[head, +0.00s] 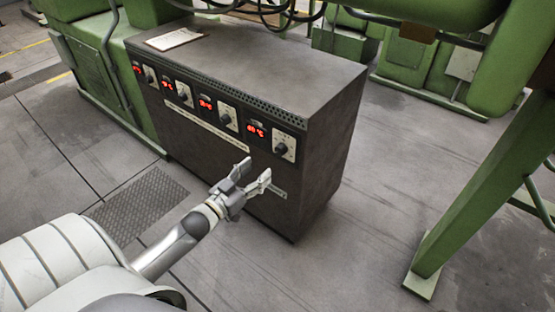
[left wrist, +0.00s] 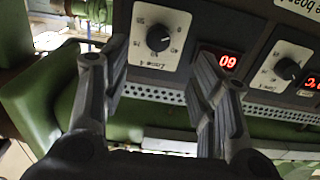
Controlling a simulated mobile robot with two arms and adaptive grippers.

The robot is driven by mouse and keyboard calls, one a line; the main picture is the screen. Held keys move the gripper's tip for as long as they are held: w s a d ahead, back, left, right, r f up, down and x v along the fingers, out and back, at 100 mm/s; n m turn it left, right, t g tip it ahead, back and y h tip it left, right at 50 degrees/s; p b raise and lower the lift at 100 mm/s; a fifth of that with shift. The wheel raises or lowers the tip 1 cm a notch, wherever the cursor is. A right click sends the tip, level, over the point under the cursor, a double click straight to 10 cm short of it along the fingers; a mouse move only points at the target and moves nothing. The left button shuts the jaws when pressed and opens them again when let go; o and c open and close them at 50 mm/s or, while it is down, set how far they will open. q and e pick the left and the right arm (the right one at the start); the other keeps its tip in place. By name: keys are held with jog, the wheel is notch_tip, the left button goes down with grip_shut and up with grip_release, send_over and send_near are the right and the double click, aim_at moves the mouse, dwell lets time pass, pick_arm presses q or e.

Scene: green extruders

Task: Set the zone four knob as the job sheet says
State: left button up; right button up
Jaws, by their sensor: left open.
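A dark control cabinet (head: 255,70) has a row of red displays and black knobs on white plates. The rightmost knob (head: 281,149), taken as the zone four knob, sits beside a red display (head: 257,130). In the left wrist view, upside down, this knob (left wrist: 158,38) lies ahead between the spread fingers, with its display (left wrist: 228,61) to the right. My left gripper (head: 256,170) is open and empty, in front of the panel and a little below and left of the knob, apart from it. The job sheet (head: 174,39) lies on the cabinet top; its writing is unreadable.
The neighbouring knob (head: 227,117) and its display are to the left. A green post (head: 470,195) stands at the right, with green machinery (head: 90,65) behind and left of the cabinet. Cables hang above the cabinet's back. The floor right of the cabinet is clear.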

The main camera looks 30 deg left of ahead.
aim_at(279, 152)
pick_arm(q)
jog(key=w, duration=0.3)
jog(key=w+b, duration=0.1)
jog(key=w, duration=0.2)
jog(key=w+d, duration=0.1)
jog(key=w, duration=0.2)
jog(key=shift+w+b, duration=0.1)
jog(key=shift+b, duration=0.2)
jog(key=shift+w+r, duration=0.1)
jog(key=shift+w, duration=0.6)
pick_arm(e)
notch_tip(279, 152, up, 6)
jog(key=w, duration=0.1)
jog(key=shift+r, duration=0.25)
pick_arm(q)
jog(key=c, duration=1)
jog(key=shift+c, duration=0.2)
jog(key=shift+m, duration=0.3)
